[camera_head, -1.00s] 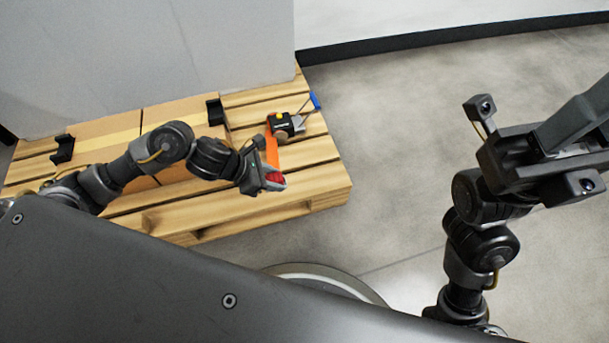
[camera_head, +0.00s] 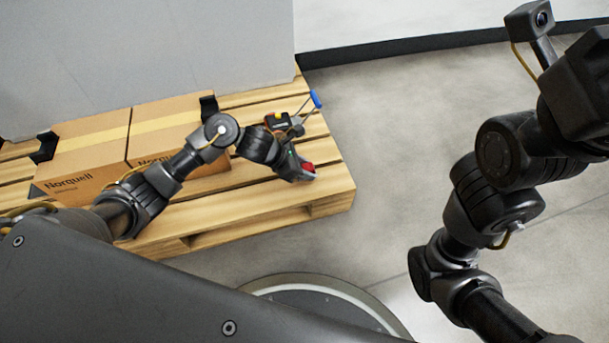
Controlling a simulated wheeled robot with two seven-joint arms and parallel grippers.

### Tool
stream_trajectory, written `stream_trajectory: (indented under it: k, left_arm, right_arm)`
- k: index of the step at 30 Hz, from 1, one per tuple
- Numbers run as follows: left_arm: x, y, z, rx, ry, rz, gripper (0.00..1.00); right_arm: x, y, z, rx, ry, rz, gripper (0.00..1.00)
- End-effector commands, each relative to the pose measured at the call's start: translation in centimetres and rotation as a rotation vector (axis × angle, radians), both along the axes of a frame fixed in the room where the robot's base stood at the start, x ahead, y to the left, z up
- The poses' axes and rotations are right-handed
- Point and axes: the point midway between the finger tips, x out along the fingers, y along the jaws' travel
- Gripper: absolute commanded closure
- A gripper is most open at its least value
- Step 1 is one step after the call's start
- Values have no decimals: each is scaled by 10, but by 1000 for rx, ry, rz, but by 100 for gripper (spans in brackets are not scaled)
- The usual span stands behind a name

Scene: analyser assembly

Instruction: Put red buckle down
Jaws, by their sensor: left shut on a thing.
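The red buckle (camera_head: 308,167) is a small red piece at the tip of my left gripper (camera_head: 302,172). My left gripper is shut on it, above the right part of the wooden pallet (camera_head: 322,190); whether the buckle touches the slats cannot be told. My left arm comes in from the left, passing in front of the cardboard boxes. My right arm rises at the right side of the view, and its fingertips are outside the picture.
Two cardboard boxes (camera_head: 92,135) stand side by side on the pallet, with black corner pieces (camera_head: 45,147) at their edges. Floor to the right is clear.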

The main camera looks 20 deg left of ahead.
Motion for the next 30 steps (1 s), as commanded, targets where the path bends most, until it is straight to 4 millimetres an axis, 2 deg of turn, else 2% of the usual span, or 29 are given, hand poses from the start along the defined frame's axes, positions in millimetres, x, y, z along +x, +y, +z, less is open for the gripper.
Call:
stream_trajectory:
  k: [1,4,18,19,23,30]
  left_arm:
    - [-1,0,-15,-2,3,1,87]
    - [-2,0,-30,-2,3,0,87]
    - [-1,1,-34,0,1,-1,87]
    - [-1,0,-32,0,1,-1,60]
    - [-1,0,-32,0,1,-1,44]
    - [-1,0,-32,0,1,-1,43]
  right_arm:
    - [-2,-1,-9,7,-6,3,64]
    - [-4,-2,-16,17,-11,8,64]
    - [-2,-3,-23,18,-3,7,64]
    - [-1,-3,-22,18,-3,7,64]
    - [-1,-3,-21,18,-2,6,64]
    - [-1,-3,-21,17,-4,6,64]
